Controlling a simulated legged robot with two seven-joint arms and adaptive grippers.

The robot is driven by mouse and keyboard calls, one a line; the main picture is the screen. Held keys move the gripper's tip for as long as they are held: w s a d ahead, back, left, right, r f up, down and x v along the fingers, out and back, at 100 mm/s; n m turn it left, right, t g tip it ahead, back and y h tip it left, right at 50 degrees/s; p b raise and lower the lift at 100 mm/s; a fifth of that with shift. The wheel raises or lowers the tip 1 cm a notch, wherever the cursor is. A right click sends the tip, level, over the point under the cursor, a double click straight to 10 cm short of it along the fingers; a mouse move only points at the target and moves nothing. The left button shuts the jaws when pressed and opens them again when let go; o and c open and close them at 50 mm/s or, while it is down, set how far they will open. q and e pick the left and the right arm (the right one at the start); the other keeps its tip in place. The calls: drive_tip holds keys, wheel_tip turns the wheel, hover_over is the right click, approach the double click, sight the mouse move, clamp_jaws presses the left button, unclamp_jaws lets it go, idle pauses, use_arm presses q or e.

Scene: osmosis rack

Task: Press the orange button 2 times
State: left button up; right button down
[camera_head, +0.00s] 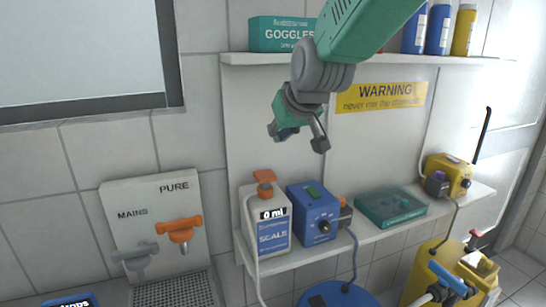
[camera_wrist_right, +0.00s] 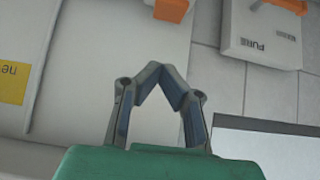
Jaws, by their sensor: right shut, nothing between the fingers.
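I cannot tell which orange part is the button. My right gripper (camera_head: 297,137) is above the scale and the blue box, apart from both. In the right wrist view my right gripper (camera_wrist_right: 164,80) has its fingertips together, with nothing between them. An orange part (camera_wrist_right: 172,9) shows at the top edge there. My left gripper is not in view.
An orange tap (camera_head: 180,236) and a grey tap (camera_head: 138,258) are on the PURE and MAINS panel at left. A teal box (camera_head: 390,207) and a yellow device (camera_head: 449,177) stand on the lower shelf. A goggles box (camera_head: 281,34) stands on the upper shelf.

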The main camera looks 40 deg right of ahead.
drive_tip(key=shift+b+x, duration=1.25)
drive_tip(key=shift+b, duration=0.95)
hover_over(269, 177)
drive_tip(key=f, duration=0.4)
drive_tip(key=shift+w+f+p, duration=0.25)
drive_tip(key=shift+f+p, duration=0.05)
drive_tip(key=shift+p, duration=0.1)
drive_tip(key=f, duration=0.3)
drive_tip(key=shift+w+d+f, duration=0.2)
drive_tip(key=shift+d+f, duration=0.1)
drive_tip(key=shift+f, duration=0.05)
drive_tip(key=shift+s+a+f, duration=0.1)
drive_tip(key=shift+f, duration=0.25)
drive_tip(key=shift+a, duration=0.15)
wheel_tip(269, 177, down, 3)
drive_tip(key=shift+r+b, duration=0.1)
drive_tip(key=shift+b, duration=0.35)
drive_tip(key=shift+s, duration=0.1)
